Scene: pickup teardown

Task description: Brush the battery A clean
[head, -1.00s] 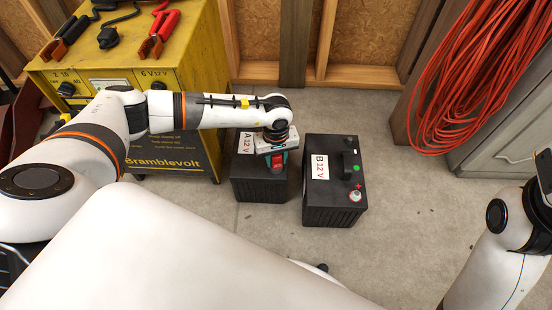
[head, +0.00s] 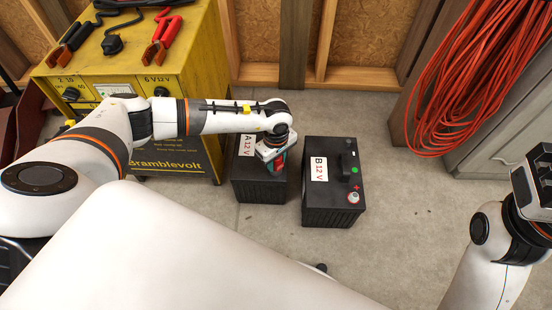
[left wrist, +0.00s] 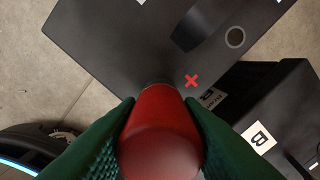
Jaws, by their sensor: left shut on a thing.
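Battery A (head: 248,188) is a black box on the concrete floor, with a white label reading "A 12 V". My left gripper (head: 274,156) is over its top and hides part of it. In the left wrist view, the gripper's green fingers (left wrist: 162,118) are shut on a red, rounded handle (left wrist: 160,145), probably the brush. Its far end points down at the top of battery A (left wrist: 125,45), near a red plus mark. Bristles are hidden, so I cannot tell whether they touch. My right arm shows at the right edge, but its fingers do not show.
Battery B (head: 334,203) stands close to the right of battery A. A yellow charger (head: 205,80) with clamps on top stands behind at the left. A coiled orange cable (head: 475,80) hangs at the right. The floor right of battery B is clear.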

